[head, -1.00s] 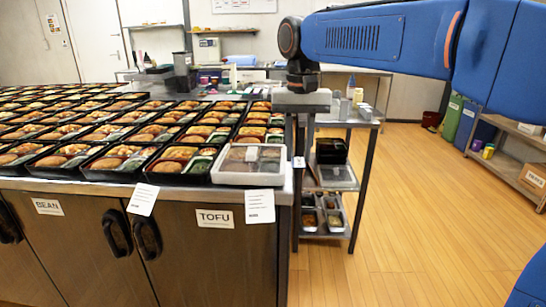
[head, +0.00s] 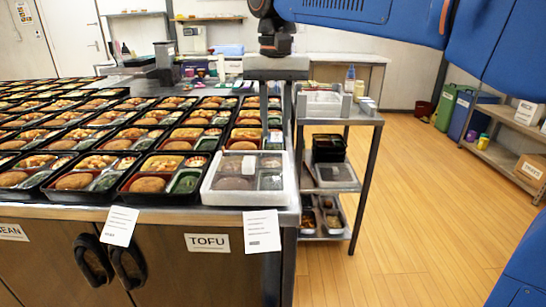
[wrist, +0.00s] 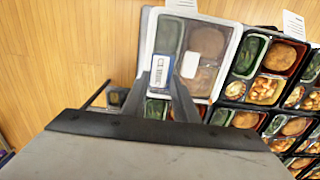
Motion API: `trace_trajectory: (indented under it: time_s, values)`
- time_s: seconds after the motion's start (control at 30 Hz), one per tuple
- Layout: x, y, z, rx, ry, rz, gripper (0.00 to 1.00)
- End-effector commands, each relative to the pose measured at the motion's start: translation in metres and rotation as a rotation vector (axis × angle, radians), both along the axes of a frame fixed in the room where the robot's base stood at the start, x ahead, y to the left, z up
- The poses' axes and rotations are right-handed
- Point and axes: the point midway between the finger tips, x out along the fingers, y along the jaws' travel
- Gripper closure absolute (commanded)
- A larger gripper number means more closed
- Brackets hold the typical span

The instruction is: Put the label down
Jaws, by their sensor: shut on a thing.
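The label (wrist: 158,73) is a small white piece with blue bands and dark print. In the wrist view it sits between the fingertips of my gripper (wrist: 160,78), which is shut on it. In the head view my gripper (head: 275,128) points down behind the right part of a closed tray, and the label (head: 275,137) shows small at its tips. The closed tray (head: 294,190) has a white rim and a clear lid, with a blank white patch (head: 248,163) on it. In the wrist view the label overlaps this tray (wrist: 228,68); I cannot tell whether they touch.
Rows of open black bento trays (head: 120,197) fill the counter left of the closed tray. Paper sheets (head: 262,231) and a TOFU sign (head: 207,243) hang at the counter front. A metal cart (head: 365,118) stands to the right. Clear wooden floor (head: 420,220) lies beyond it.

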Motion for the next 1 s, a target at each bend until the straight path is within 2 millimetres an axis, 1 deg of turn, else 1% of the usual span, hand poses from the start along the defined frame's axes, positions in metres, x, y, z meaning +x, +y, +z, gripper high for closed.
trace_trajectory:
  time_s: [0.03, 0.13, 0.2, 0.43, 0.67, 0.73, 1.0]
  values:
    - [-0.001, -0.001, -0.009, -0.002, 0.003, 0.0, 0.94]
    - [-0.001, 0.0, -0.024, -0.001, 0.002, 0.0, 0.94]
    - [0.0, 0.0, -0.031, -0.001, 0.001, 0.0, 0.94]
    - [0.0, 0.0, -0.046, -0.001, 0.001, 0.0, 0.94]
    - [0.0, 0.0, -0.075, -0.001, 0.002, 0.0, 0.94]
    - [0.0, 0.0, -0.078, 0.0, 0.0, 0.0, 0.94]
    - [0.0, 0.0, -0.079, 0.0, 0.0, 0.0, 0.94]
